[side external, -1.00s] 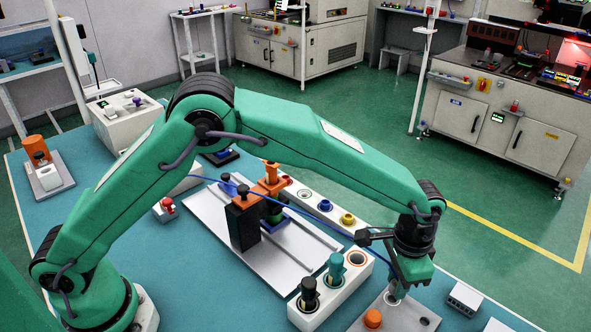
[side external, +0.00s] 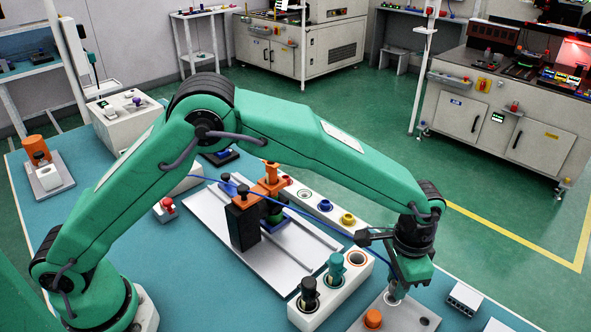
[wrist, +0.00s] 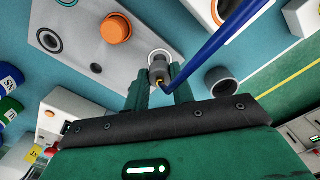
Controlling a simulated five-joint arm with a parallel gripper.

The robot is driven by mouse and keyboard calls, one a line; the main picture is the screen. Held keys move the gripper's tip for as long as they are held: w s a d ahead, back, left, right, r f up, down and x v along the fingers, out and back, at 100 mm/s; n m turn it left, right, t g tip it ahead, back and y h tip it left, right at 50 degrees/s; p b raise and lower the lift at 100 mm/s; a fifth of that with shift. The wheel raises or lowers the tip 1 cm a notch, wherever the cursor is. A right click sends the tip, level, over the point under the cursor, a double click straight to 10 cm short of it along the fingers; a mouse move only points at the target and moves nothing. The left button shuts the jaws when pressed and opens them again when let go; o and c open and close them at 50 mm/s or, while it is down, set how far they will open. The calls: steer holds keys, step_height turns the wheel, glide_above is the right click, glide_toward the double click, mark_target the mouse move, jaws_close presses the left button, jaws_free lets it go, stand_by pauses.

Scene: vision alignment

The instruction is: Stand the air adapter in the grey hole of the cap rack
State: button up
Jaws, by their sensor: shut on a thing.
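My gripper (side external: 400,288) is at the right front, low over a light grey plate (side external: 408,311). It is shut on the air adapter (side external: 397,294), a small grey piece. In the wrist view the adapter (wrist: 158,72) sits between the two green fingers, with a blue hose attached, and a pale ring shows by its end. I cannot tell whether the adapter touches the plate. A long white rack, apparently the cap rack (side external: 336,216), lies behind the centre fixture. It has a grey hole (side external: 304,194), a blue ring and a yellow ring.
A white block (side external: 318,309) holds a black and teal pieces beside an orange-ringed hole. An orange cap (side external: 373,318) sits on the grey plate. A fixture (side external: 243,222) stands on a pale base at centre. The blue hose (side external: 310,222) crosses the work area. Small white boxes (side external: 465,299) lie right.

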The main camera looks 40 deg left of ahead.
steer(key=shift+f, duration=1.4)
stand_by(2.0)
steer(key=o, duration=1.5)
steer(key=shift+c, duration=0.2)
steer(key=shift+r, duration=0.15)
steer(key=shift+r, duration=3.35)
steer(key=shift+a+r, duration=0.1)
